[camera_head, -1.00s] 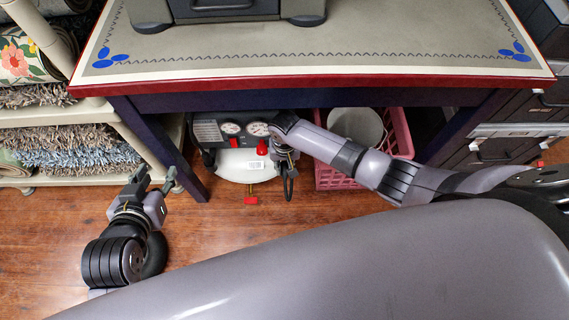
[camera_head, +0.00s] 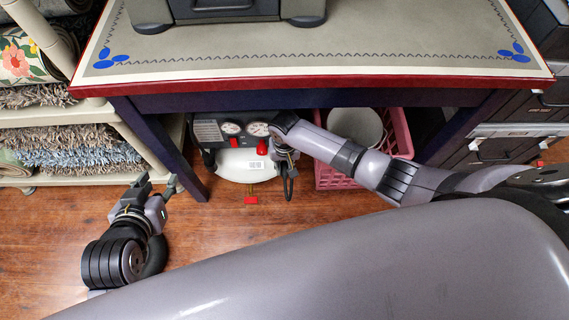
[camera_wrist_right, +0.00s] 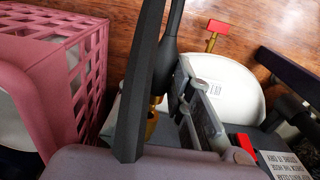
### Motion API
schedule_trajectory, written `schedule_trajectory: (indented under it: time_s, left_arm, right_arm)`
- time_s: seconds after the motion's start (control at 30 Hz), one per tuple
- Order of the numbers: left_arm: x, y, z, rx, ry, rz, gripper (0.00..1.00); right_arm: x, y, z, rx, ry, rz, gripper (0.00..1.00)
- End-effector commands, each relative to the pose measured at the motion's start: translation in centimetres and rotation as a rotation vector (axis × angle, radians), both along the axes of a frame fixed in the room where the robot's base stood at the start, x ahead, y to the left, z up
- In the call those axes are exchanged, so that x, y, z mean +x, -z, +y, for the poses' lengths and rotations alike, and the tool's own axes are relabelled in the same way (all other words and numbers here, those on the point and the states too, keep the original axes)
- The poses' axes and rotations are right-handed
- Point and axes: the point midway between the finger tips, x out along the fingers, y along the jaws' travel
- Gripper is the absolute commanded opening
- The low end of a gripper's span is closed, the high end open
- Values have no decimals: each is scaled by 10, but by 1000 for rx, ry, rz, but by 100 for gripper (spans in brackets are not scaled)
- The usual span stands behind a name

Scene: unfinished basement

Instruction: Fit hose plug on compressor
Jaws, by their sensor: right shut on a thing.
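The compressor (camera_head: 245,165) sits under the table, with a white tank, two round gauges and a red switch. Its white tank also shows in the right wrist view (camera_wrist_right: 230,90). My right gripper (camera_head: 288,180) is at the compressor's right front side, shut on the hose plug. A brass part of the plug (camera_wrist_right: 152,122) shows between the fingers in the right wrist view, partly hidden. A black hose end (camera_wrist_right: 169,45) shows above it. I cannot tell whether the plug touches the compressor's outlet, which is hidden. My left gripper (camera_head: 157,186) is open and empty above the floor at left.
A pink crate (camera_head: 335,178) with a round pale container (camera_head: 356,125) stands close right of the compressor. The table's red edge (camera_head: 320,84) and dark leg (camera_head: 165,150) frame the space. A rug shelf (camera_head: 85,158) is at left. The wooden floor in front is clear.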

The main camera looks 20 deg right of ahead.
Motion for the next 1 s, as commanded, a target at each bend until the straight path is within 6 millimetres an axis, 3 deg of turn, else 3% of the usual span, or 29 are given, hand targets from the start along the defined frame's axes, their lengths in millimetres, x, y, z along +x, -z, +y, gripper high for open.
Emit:
schedule_trajectory:
  time_s: [1.0]
  left_arm:
    - [-8,7,3,13,-2,55,40]
  right_arm:
    - [0,0,0,1,0,0,0]
